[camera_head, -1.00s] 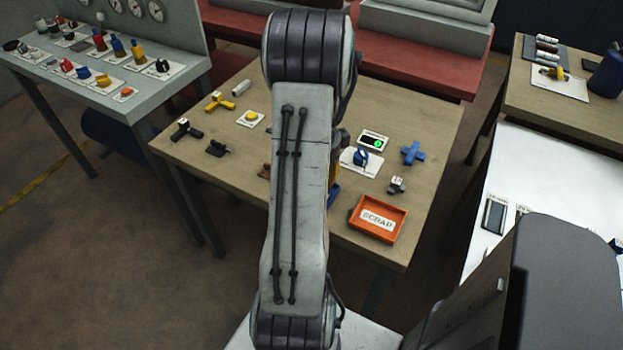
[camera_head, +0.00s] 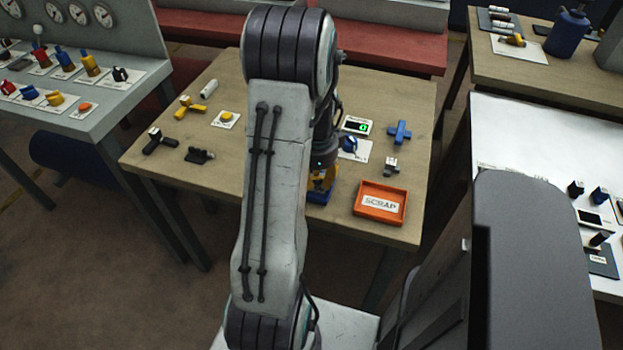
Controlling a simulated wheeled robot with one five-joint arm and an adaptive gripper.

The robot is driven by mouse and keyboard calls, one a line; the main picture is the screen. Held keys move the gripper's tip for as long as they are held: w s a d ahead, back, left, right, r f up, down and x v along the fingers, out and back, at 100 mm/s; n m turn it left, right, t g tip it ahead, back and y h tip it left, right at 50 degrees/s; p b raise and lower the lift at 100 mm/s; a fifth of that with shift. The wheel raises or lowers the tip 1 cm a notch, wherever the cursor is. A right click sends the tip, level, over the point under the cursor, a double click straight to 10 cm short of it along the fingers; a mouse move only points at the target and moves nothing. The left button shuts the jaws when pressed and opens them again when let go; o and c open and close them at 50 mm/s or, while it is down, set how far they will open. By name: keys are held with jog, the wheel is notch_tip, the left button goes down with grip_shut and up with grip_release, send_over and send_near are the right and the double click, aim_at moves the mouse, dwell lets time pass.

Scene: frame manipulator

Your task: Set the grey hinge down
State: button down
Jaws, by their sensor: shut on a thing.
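My gripper (camera_head: 322,181) is partly hidden behind my own arm, low over the front middle of the wooden table (camera_head: 290,222). Its yellow jaws show beside the arm link, and they are shut. The grey hinge cannot be made out between them; what they hold is too small and covered to see. A blue thing (camera_head: 320,196) shows just below the jaws; I cannot tell whether they touch it.
An orange SCRAP tray (camera_head: 369,215) stands right of my gripper. Behind it are a small grey part (camera_head: 391,166), a blue cross-shaped part (camera_head: 399,132) and a lit display (camera_head: 356,127). Yellow (camera_head: 189,107) and black (camera_head: 159,143) parts lie left. The table's front left is bare.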

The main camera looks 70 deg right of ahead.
jog(key=shift+f+b, duration=0.4)
jog(key=shift+b, duration=0.05)
jog(key=shift+f, duration=0.25)
jog(key=c, duration=1.1)
grip_release()
jog(key=shift+r, duration=0.15)
jog(key=shift+r+p, duration=0.5)
jog(key=shift+r, duration=0.1)
jog(key=r, duration=0.6)
jog(key=r+b, duration=0.1)
jog(key=r, duration=0.5)
jog(key=shift+a+b, duration=0.2)
jog(key=shift+b, duration=0.1)
